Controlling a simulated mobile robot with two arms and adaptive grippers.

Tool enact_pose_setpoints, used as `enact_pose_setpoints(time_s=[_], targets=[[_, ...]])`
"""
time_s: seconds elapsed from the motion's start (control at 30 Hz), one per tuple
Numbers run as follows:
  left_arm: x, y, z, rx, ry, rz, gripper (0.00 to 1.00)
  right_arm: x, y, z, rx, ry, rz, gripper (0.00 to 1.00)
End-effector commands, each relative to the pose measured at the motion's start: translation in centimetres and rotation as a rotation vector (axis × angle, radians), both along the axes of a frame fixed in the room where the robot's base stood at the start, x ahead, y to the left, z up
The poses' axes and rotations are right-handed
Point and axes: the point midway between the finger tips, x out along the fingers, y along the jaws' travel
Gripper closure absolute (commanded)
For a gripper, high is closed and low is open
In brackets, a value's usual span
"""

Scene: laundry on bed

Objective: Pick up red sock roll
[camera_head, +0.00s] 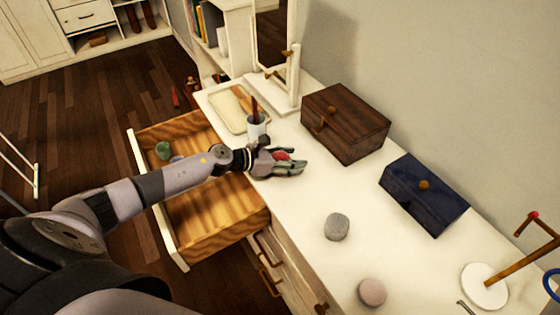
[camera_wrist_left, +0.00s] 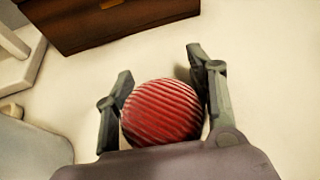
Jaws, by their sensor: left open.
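The red sock roll (camera_wrist_left: 162,112) is a striped red and white ball on the pale dresser top. In the left wrist view it sits between the two open fingers of my left gripper (camera_wrist_left: 160,95), close to the palm, its lower part hidden by the gripper body. In the head view only a bit of the red sock roll (camera_head: 281,156) shows between the fingers of my left gripper (camera_head: 290,164). I cannot tell whether the fingers touch it. My right gripper is not in view.
A grey sock roll (camera_head: 336,227) and a pink one (camera_head: 372,292) lie on the dresser top (camera_head: 295,205). A brown box (camera_head: 345,122) and a blue box (camera_head: 424,194) stand along the wall. A cup (camera_head: 256,128) is behind my gripper. The open drawer (camera_head: 215,212) holds a green roll (camera_head: 163,150).

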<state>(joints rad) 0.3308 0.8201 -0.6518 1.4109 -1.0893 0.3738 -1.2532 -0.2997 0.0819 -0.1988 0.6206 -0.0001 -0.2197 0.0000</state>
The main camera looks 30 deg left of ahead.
Motion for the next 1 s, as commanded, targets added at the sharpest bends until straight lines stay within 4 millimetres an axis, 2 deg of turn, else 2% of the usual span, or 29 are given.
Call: enact_pose_setpoints(time_s=[0.17,0.8,1.0], targets=[[-0.04,0.01,-0.04,0.0,0.0,0.0,0.51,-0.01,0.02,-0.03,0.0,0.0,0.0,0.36],[-0.05,0.04,-0.01,0.0,0.0,0.0,0.93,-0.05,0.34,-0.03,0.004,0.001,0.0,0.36],[-0.03,0.04,0.03,0.0,0.0,0.0,0.94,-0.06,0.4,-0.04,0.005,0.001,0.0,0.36]])
